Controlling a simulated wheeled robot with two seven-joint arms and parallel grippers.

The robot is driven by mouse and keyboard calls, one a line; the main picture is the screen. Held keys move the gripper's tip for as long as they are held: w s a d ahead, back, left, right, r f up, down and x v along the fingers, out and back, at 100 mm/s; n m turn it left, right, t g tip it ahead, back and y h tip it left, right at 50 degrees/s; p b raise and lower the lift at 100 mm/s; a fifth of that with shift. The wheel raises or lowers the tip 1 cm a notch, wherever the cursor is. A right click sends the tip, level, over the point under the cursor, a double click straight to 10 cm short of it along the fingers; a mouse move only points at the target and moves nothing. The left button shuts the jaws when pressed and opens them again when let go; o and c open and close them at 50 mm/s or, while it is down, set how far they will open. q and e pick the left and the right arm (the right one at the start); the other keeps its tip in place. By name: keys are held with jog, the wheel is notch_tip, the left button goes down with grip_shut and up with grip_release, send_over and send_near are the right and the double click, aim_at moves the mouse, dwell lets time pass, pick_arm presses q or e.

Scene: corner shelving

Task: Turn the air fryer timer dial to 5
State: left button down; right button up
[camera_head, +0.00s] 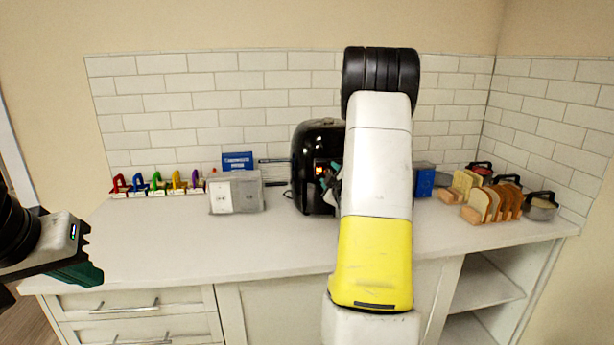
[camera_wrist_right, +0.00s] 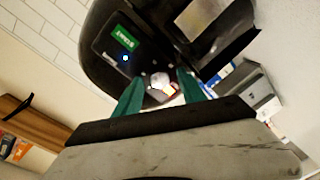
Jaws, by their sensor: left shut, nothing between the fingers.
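The black air fryer (camera_head: 314,155) stands on the counter against the tiled wall, with its right side hidden behind my right arm. In the right wrist view, its dark front (camera_wrist_right: 103,43) fills the upper middle, with a green label and a lit white spot. My right gripper (camera_wrist_right: 160,76) has its two green fingers apart, pointing at this front. A small pale round part, perhaps the timer dial (camera_wrist_right: 159,80), shows between the fingertips; contact and its setting cannot be made out. My left gripper (camera_head: 92,274) is shut and empty at the far left, away from the fryer.
A silver toaster-like box (camera_head: 236,193) stands left of the fryer, with a blue box (camera_head: 237,161) behind it. Several coloured padlock-like items line the back left. Bread racks (camera_head: 490,204) and pots (camera_head: 541,206) are at the right. The counter front (camera_head: 200,245) is clear.

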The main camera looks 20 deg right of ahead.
jog(key=v, duration=0.7)
jog(key=shift+s, duration=0.4)
jog(key=shift+a, duration=0.15)
